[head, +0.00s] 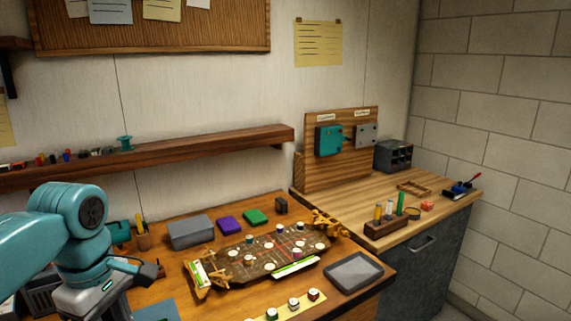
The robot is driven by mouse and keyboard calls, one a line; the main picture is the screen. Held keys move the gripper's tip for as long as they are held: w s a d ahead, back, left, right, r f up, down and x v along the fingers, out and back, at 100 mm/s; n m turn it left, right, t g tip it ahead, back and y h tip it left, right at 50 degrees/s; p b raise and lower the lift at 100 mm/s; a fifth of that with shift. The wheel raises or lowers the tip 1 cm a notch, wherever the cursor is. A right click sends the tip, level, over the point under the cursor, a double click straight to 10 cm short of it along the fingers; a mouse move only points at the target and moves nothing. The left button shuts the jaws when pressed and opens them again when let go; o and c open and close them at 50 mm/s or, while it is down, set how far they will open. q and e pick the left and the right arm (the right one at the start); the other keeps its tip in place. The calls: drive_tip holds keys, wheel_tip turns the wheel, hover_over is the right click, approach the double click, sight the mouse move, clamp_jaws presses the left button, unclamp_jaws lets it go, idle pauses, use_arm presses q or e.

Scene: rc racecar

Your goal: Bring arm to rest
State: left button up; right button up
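My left arm, teal with a grey wrist section, comes in from the left and bends down at the lower left. My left gripper (146,269) shows only as a small dark part beside the wrist, over the left end of the wooden table. Its fingers are not clear, so I cannot tell whether it is open or holds anything. My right arm and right gripper are not in view.
A brown game-like board (262,256) with several small pieces lies on the table, with a grey box (191,232) behind it and a dark tray (354,272) to its right. A wall shelf (215,147) runs above. A wooden workbench (440,207) stands at the right.

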use_arm(q)
drive_tip(key=w+d+f+m+h, duration=0.1)
drive_tip(key=d+f+m, duration=0.35)
drive_tip(key=f, duration=0.95)
drive_tip(key=w+d+f+m+h, duration=0.1)
drive_tip(key=d+f+m+h, duration=0.3)
drive_tip(key=f, duration=1)
drive_tip(key=s+d+f+m, duration=0.2)
drive_tip(key=s+d+f, duration=0.1)
drive_tip(key=s+f, duration=0.5)
drive_tip(key=s+d+f+m+y, duration=0.1)
drive_tip(key=s+d+f+m, duration=0.1)
drive_tip(key=s+f, duration=0.6)
drive_tip(key=shift+s+d+f+m, duration=0.3)
drive_tip(key=shift+d+f+m, duration=0.05)
drive_tip(key=shift+d, duration=0.25)
